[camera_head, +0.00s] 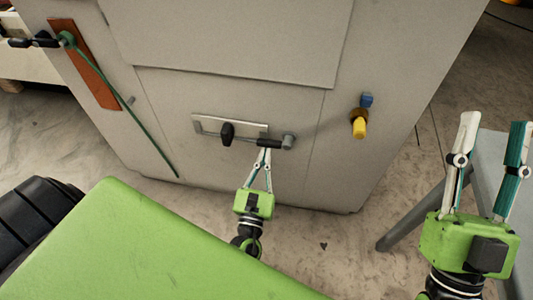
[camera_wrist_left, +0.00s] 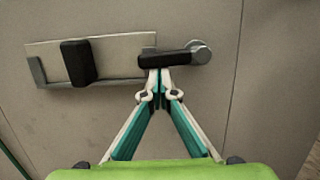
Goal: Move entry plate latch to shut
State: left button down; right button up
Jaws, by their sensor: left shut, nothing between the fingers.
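The entry plate (camera_head: 203,122) is a pale metal strip with a black knob (camera_head: 227,134) on the front of a grey machine cabinet. The latch (camera_head: 268,143) is a short black lever lying roughly level, pointing left from a silver round pivot (camera_head: 288,142). In the left wrist view the latch (camera_wrist_left: 165,60) overlaps the plate's right end. My left gripper (camera_head: 265,152) is shut and empty, its fingertips right at the lower edge of the latch; whether they touch it I cannot tell. My right gripper (camera_head: 494,123) is open and empty at the far right.
A yellow-and-blue fitting (camera_head: 360,126) sticks out from the cabinet right of the latch. A brown panel (camera_head: 86,65) with a long green rod is at the left. A grey table (camera_head: 489,160) stands near my right gripper.

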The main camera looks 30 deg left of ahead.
pick_arm(q)
jog(key=shift+r+m, duration=0.15)
jog(key=shift+m, duration=0.15)
pick_arm(e)
jog(key=shift+w+a+f+g, duration=0.1)
jog(key=shift+w+f+g, duration=0.6)
jog(key=shift+w+f, duration=0.3)
jog(key=shift+s+f, duration=0.1)
